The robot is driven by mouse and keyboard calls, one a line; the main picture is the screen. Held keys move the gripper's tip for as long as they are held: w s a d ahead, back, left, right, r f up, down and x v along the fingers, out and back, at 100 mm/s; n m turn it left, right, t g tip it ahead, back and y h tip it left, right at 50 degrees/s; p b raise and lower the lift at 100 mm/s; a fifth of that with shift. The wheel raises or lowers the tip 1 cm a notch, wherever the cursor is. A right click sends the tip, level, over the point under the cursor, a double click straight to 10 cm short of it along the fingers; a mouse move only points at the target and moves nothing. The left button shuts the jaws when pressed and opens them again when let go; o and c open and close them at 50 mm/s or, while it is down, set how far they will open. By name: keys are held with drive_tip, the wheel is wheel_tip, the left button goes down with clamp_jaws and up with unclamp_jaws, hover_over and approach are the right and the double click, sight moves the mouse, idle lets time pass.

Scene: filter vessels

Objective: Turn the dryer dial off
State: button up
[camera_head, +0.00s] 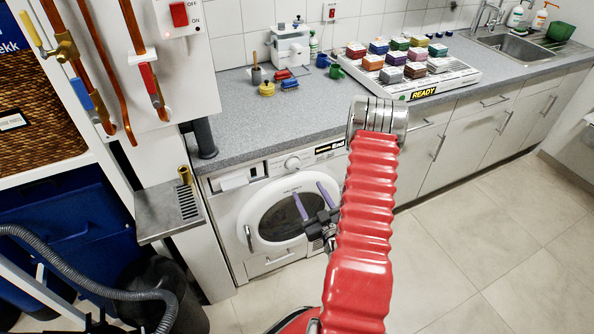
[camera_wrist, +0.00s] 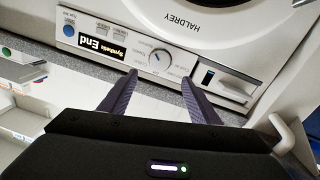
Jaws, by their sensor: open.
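The white dryer (camera_head: 228,218) stands under the grey counter, with its round door shut. Its dial (camera_head: 292,163) is a white knob on the top panel, left of the dark display (camera_head: 330,147). In the wrist view, which is upside down, the dial (camera_wrist: 160,58) lies just beyond and between my fingertips, and the display (camera_wrist: 95,42) reads "Synthetic End". My gripper (camera_head: 313,198) is open and empty in front of the dryer. Its purple fingers also show in the wrist view (camera_wrist: 158,77), apart from the dial. The dial's exact pointer setting is too small to read.
Above the dryer is the counter (camera_head: 240,110), bearing small tools and a tray of coloured blocks (camera_head: 415,85) marked READY. A metal drip shelf (camera_head: 165,215) juts out at the left. A black bin (camera_head: 165,290) and a grey hose stand lower left. The floor at right is clear.

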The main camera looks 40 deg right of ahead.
sight(295, 167)
drive_tip(key=x, duration=1.2)
drive_tip(key=c, duration=1.1)
drive_tip(key=shift+s+d, duration=0.15)
